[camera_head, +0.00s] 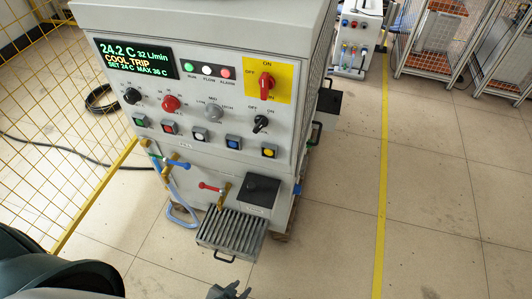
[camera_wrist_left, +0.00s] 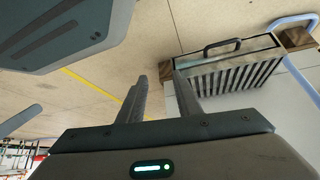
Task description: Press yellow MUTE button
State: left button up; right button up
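A yellow button (camera_head: 269,150) in a dark square frame sits at the right end of the button row on the grey machine's front panel. Its label is too small to read. My left gripper (camera_head: 228,291) shows only as dark tips at the bottom edge of the head view, well below the button and in front of the machine. In the left wrist view its two fingers (camera_wrist_left: 162,74) stand apart with nothing between them. The button is not visible in that view. My right gripper is in neither view.
Green, red, white and blue buttons (camera_head: 232,142) share the row. Knobs and a red rotary switch (camera_head: 266,85) sit above. A yellow mesh fence (camera_head: 60,110) stands left. Floor at right is clear.

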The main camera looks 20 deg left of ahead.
pick_arm(q)
jog(key=shift+d, duration=0.1)
grip_shut()
jog(key=shift+a+f, duration=0.1)
jog(key=shift+a, duration=0.3)
jog(key=shift+d, duration=0.25)
dwell(0.9)
